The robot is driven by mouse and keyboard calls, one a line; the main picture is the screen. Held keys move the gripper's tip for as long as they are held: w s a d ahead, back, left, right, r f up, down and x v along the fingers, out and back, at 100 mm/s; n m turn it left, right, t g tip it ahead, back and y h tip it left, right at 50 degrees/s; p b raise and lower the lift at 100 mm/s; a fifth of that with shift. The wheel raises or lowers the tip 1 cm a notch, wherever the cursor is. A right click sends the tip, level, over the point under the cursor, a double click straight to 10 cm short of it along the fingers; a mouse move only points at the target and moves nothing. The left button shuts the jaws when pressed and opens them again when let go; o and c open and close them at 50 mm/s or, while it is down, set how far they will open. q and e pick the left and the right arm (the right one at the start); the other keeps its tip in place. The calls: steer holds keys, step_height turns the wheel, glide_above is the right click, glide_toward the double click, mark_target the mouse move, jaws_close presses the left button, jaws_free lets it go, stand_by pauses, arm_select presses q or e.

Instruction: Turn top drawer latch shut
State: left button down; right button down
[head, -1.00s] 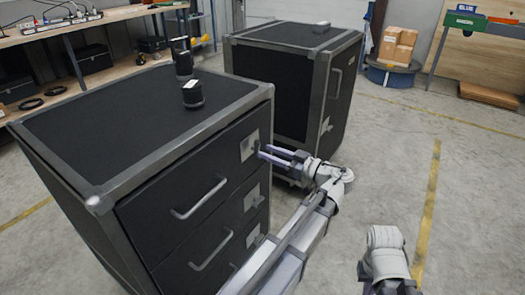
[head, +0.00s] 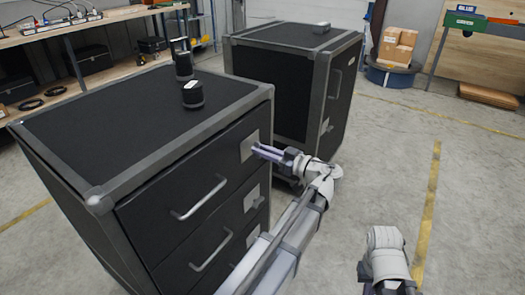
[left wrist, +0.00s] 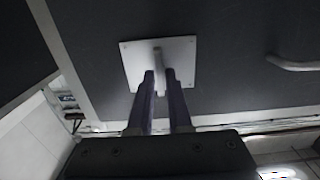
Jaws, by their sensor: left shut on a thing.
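The black drawer cabinet (head: 98,199) has several drawers with grey bar handles. The top drawer's latch has a square metal plate (head: 247,147) at the right end of the drawer front, and the plate also shows in the left wrist view (left wrist: 184,70). A small grey latch tab (left wrist: 158,57) stands at the plate's middle. My left gripper (head: 257,150) is at this plate. In the left wrist view its purple fingers (left wrist: 160,78) are on either side of the tab, shut on it. My right gripper (head: 388,289) is at the bottom edge, its fingers cut off.
Black cylinders (head: 193,95) stand on the near cabinet's top. The top drawer's handle (head: 199,199) is left of the latch. The floor at right is clear.

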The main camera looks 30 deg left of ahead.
arm_select(q)
steer(key=shift+m, duration=0.3)
steer(key=m, duration=1.7)
steer(key=shift+w+f+b, duration=0.3)
steer(key=shift+m, duration=0.3)
stand_by(0.3)
steer(key=c, duration=1)
jaws_free()
steer(key=shift+o, duration=0.2)
